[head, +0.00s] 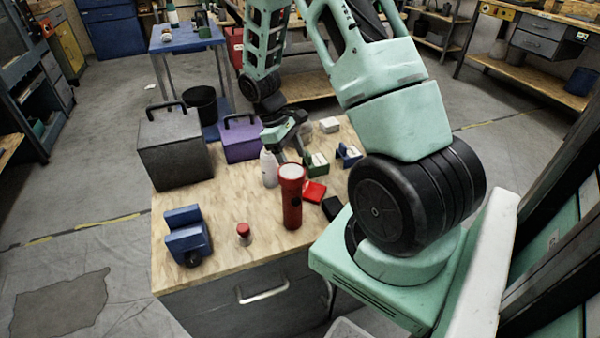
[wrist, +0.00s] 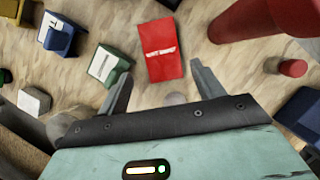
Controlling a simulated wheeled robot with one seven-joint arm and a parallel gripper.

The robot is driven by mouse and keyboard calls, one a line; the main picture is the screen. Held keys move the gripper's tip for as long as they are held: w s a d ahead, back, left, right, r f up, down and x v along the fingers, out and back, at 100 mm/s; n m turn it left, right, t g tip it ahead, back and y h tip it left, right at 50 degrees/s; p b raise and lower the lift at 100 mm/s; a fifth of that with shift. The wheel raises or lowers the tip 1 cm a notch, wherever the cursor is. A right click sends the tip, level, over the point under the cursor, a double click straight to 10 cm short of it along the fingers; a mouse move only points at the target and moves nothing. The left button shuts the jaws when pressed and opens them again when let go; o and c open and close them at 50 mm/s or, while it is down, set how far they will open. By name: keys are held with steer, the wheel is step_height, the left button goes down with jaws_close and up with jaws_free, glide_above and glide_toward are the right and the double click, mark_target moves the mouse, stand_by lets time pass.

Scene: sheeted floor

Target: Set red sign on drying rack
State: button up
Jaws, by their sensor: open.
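My gripper also shows in the head view (head: 287,137), above and left of the sign. I cannot tell which thing is the drying rack.
The tall red flashlight (head: 292,197) and a white bottle (head: 269,169) stand near the sign. A green block (head: 316,165), a small red-capped item (head: 244,234), a blue vise (head: 187,239), a purple box (head: 241,139) and a grey box (head: 174,147) share the bench (head: 225,265).

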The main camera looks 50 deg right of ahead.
steer(key=w+a+r+n+t, duration=0.1)
steer(key=a+r, duration=0.3)
steer(key=a, duration=0.2)
steer(key=w+a+r, duration=0.1)
steer(key=a+r, duration=0.2)
steer(key=a, duration=0.3)
steer(key=s+a+r+n+t, duration=0.1)
steer(key=s+a+r, duration=0.1)
steer(key=a, duration=0.4)
steer(key=s+a+r+n, duration=0.1)
steer(key=s+a+r, duration=0.2)
steer(key=s+a, duration=0.2)
steer(key=s+a+r+n+t+y, duration=0.1)
steer(key=s+a+r, duration=0.1)
steer(key=a, duration=0.7)
steer(key=shift+s+r+t, duration=0.3)
steer(key=shift+s+r, duration=0.05)
steer(key=shift+s, duration=0.45)
steer(key=shift+o, duration=0.3)
steer(key=s+a+r+n, duration=0.1)
steer(key=s+a, duration=0.2)
steer(key=s, duration=0.3)
steer(key=shift+s+a+r+t+y, duration=0.15)
steer(key=shift+s+a+t+y, duration=0.1)
steer(key=shift+a+t+y, duration=0.1)
steer(key=shift+s+a, duration=0.15)
steer(key=shift+s, duration=0.15)
